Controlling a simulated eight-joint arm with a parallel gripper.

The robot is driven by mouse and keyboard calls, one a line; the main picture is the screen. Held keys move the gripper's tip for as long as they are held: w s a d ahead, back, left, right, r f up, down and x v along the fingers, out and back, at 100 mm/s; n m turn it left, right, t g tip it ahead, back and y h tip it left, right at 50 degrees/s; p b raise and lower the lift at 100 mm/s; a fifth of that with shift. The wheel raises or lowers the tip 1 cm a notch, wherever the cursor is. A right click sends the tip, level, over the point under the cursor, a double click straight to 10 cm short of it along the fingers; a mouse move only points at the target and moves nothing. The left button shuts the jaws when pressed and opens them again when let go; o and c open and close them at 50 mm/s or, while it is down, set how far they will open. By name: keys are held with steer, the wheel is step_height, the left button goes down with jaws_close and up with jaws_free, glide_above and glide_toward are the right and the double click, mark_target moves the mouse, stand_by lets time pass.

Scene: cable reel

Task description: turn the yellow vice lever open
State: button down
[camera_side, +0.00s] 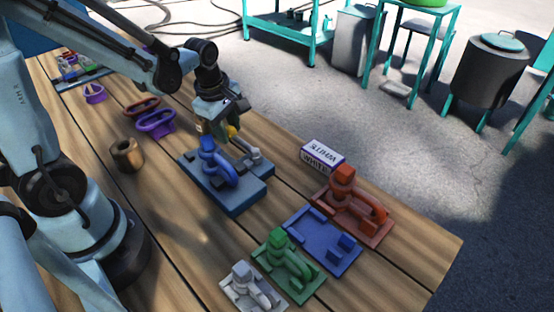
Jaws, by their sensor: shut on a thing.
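The yellow vice lever (231,131) shows only as a small yellow end, at the far side of a blue fixture block (238,204) on the wooden table. My gripper (222,132) reaches down over that far side and is shut on the lever. The fingers and the wrist hide most of the lever, so its angle cannot be told. A blue upright part (214,162) and a grey part (254,158) stand on the same block, close below my gripper.
A red fixture (352,208), a blue tray (318,243), a green fixture (284,262) and a pale grey one (246,287) stand at the front right. A labelled box (322,156) is behind them. A brass ring (127,154) and purple holder (155,124) lie left.

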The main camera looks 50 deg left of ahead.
steer(key=shift+s, duration=0.15)
steer(key=c, duration=0.8)
jaws_free()
steer(key=shift+o, duration=0.2)
step_height(320, 180, up, 12)
steer(key=s, duration=0.2)
steer(key=shift+d, duration=0.25)
steer(key=s+d+f+m+t, duration=0.2)
steer(key=d+m+t, duration=0.3)
steer(key=m, duration=1.5)
steer(key=shift+s+d+f, duration=0.15)
steer(key=shift+d+f, duration=0.2)
steer(key=shift+d, duration=0.1)
